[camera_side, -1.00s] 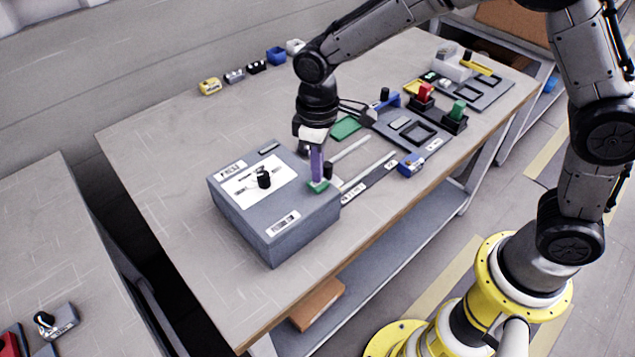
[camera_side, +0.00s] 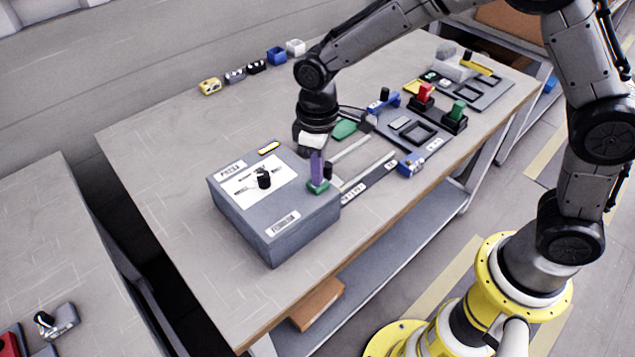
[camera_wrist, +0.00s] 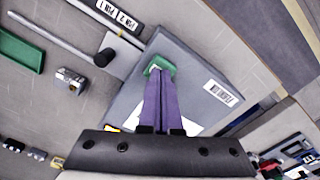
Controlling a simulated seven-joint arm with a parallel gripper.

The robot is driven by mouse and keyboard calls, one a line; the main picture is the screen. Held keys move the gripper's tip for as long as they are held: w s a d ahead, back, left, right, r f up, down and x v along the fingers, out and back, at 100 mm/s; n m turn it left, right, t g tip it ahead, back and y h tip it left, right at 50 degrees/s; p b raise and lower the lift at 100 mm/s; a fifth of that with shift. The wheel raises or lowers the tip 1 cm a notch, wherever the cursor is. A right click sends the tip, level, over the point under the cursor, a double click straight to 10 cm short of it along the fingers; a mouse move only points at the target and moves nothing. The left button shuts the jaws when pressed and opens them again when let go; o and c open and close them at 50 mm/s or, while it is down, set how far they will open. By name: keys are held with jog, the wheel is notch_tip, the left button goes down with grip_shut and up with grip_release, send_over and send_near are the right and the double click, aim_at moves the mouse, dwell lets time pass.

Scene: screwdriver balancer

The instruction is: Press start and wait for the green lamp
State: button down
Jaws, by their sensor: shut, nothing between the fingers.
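The grey control box (camera_side: 290,230) stands on the table with a white panel and a black knob (camera_side: 264,180) on top. A small lamp strip (camera_side: 269,148) at its back edge glows yellow. The green start button (camera_side: 318,187) is at the box's right corner; in the wrist view it (camera_wrist: 160,64) shows just past my fingertips. My gripper (camera_side: 317,178) is shut and empty, its purple fingers pointing down with their tips at the green button, seemingly touching it. In the wrist view the shut fingers (camera_wrist: 158,75) cover part of the button and the panel. I see no green light lit.
Rods and a black-handled tool lie right of the box, beside a blue block (camera_side: 411,163). A grey tray (camera_side: 412,130) and red and green blocks stand farther right. Small coloured blocks line the back edge. The table's left part is clear.

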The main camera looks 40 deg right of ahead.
jog(key=shift+r, duration=3.5)
notch_tip(320, 180, up, 6)
jog(key=shift+d, duration=0.1)
